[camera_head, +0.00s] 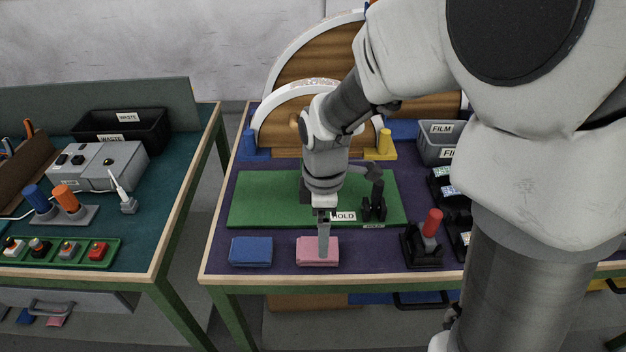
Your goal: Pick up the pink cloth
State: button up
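The pink cloth (310,252) lies folded flat on the purple table top near the front edge. My gripper (323,255) points down over the middle of the cloth, with its fingertips at or just above it. I see the fingers nearly edge-on, so I cannot tell whether they are open or touch the cloth. My gripper covers a narrow strip of the cloth.
A blue cloth (251,251) lies just left of the pink one. A black holder with a red-handled tool (432,224) stands to the right. Behind is a green mat (260,197) with a HOLD label. A second table (180,190) stands left across a gap.

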jog(key=f, duration=0.2)
jog(key=f+b, duration=0.1)
jog(key=f, duration=0.4)
jog(key=shift+w+f+b, duration=0.1)
jog(key=shift+w+b, duration=0.2)
jog(key=shift+b, duration=0.1)
jog(key=shift+c, duration=0.3)
jog(key=c, duration=1.2)
